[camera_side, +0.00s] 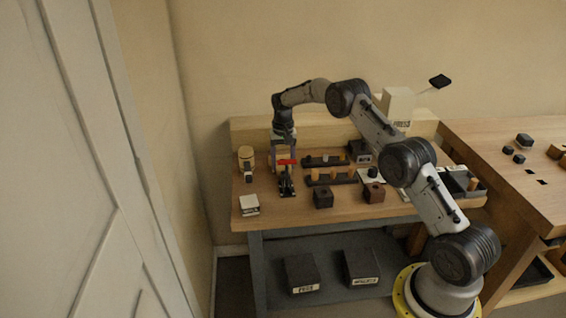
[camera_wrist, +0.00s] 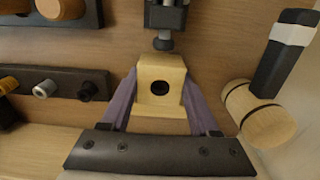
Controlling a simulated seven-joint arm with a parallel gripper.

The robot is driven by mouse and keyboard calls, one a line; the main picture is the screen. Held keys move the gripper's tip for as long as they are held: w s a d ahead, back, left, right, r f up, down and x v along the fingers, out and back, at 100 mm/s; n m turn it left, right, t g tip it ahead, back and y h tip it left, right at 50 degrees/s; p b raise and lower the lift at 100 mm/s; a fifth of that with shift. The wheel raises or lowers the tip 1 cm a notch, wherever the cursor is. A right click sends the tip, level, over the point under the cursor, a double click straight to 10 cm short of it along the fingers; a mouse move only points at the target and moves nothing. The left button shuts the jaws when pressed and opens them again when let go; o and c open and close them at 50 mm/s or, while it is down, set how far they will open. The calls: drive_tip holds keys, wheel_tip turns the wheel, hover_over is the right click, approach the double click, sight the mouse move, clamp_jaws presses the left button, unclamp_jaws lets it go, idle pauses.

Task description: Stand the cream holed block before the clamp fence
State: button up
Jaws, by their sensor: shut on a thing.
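The cream holed block (camera_wrist: 161,82) is between the two purple fingers of my gripper (camera_wrist: 160,100) in the wrist view, its dark round hole facing the camera. The gripper is shut on it. In the side view my gripper (camera_side: 282,160) is low over the left part of the bench, and the block is too small to make out. I cannot tell whether the block touches the bench.
A mallet (camera_wrist: 262,100) lies close right of the gripper in the wrist view. Dark racks with pegs (camera_wrist: 60,83) are on the left.

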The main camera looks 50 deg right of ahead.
drive_tip(key=shift+f, duration=0.1)
drive_tip(key=o, duration=1.4)
drive_tip(key=shift+o, duration=0.4)
drive_tip(key=shift+r, duration=3.5)
